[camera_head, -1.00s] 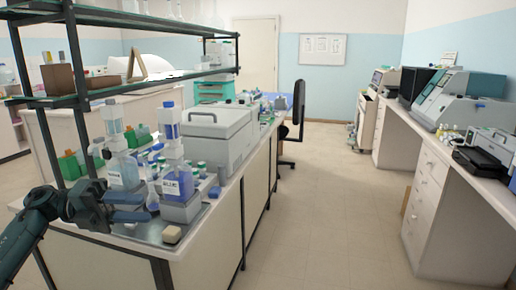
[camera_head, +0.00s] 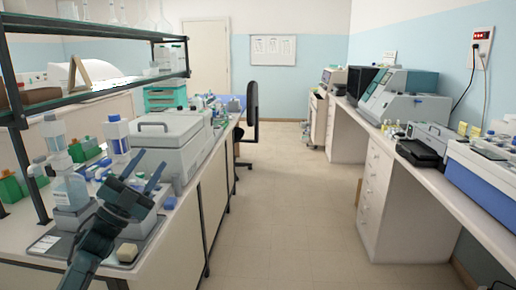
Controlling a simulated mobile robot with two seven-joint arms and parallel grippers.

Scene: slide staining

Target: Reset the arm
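My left gripper (camera_head: 151,161) is in front of the bottles at the near end of the left bench. Its two fingers are spread apart, point up and away from me, and hold nothing that I can see. A dispenser bottle with pale liquid (camera_head: 70,192) stands upright on a grey base, left of the gripper. A second dispenser bottle (camera_head: 117,135) is behind the gripper, and its lower part is mostly hidden. My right gripper is not in view.
A large grey lidded machine (camera_head: 178,146) stands beyond the gripper. A dark-framed shelf (camera_head: 95,90) overhangs the bench at left. The floor aisle (camera_head: 280,220) is clear. Instruments stand on the right bench (camera_head: 408,178).

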